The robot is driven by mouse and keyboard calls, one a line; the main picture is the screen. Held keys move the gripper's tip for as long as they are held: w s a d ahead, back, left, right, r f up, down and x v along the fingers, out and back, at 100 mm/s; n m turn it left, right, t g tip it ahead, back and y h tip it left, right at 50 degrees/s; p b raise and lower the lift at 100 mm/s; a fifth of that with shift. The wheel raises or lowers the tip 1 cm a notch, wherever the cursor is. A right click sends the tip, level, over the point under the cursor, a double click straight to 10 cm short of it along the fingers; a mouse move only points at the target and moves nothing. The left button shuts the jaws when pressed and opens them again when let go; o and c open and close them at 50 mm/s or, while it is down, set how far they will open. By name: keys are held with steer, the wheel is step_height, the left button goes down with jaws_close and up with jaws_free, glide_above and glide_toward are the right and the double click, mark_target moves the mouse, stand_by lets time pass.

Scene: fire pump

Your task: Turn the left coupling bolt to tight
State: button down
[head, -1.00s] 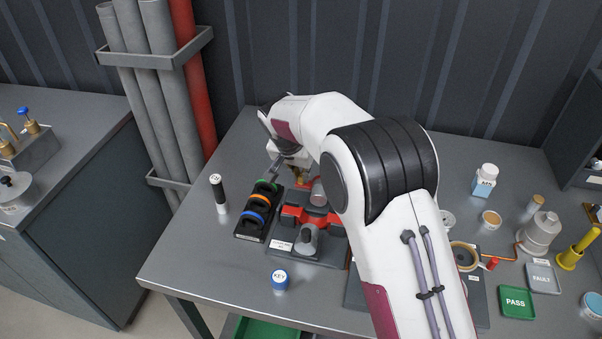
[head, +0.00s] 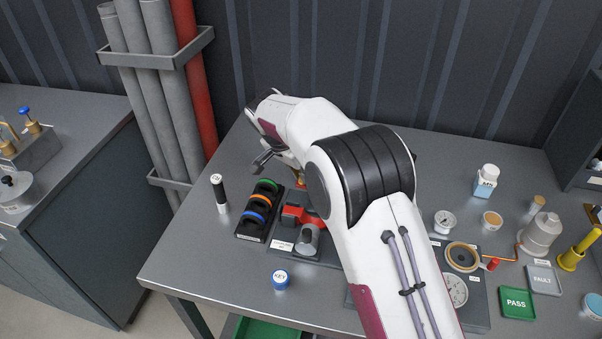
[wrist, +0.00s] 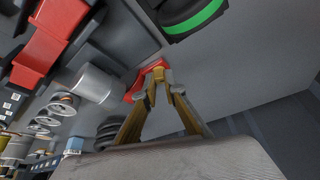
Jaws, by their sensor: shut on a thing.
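The red coupling (head: 299,215) sits on a dark base (head: 285,232) near the left of the bench, partly hidden behind my arm. A grey cylinder (head: 308,240) lies at its front. My gripper (wrist: 161,90) is at the back of this base; in the head view my arm covers most of it. In the wrist view its fingers are closed together on a small red part (wrist: 152,66), apparently the left coupling bolt. The fingers hide much of this part, so I cannot tell how far it is turned.
A black rack (head: 250,229) with green, orange and blue rings stands close left of the base. A black-and-white cylinder (head: 219,190) stands farther left, and a KEY jar (head: 281,279) in front. Gauges, trays and bottles fill the right. The bench's left front is clear.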

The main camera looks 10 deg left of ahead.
steer(key=shift+s+f, duration=0.1)
steer(key=shift+f, duration=0.05)
steer(key=c, duration=2.1)
jaws_free()
steer(key=shift+n, duration=0.5)
steer(key=shift+d+n+y, duration=0.1)
steer(key=shift+n+y, duration=0.7)
steer(key=shift+n, duration=0.9)
steer(key=shift+d+n+y, duration=0.1)
steer(key=shift+n+y, duration=0.5)
steer(key=shift+n, duration=1.1)
steer(key=shift+w+d+n+g+y, duration=0.1)
steer(key=shift+n+g+y, duration=0.3)
steer(key=shift+n, duration=1.05)
steer(key=shift+w+n+g+y, duration=0.1)
steer(key=shift+n+y, duration=0.5)
steer(key=shift+n, duration=0.85)
steer(key=shift+n+g+y, duration=0.4)
steer(key=shift+n+y, duration=0.1)
steer(key=shift+n, duration=1.2)
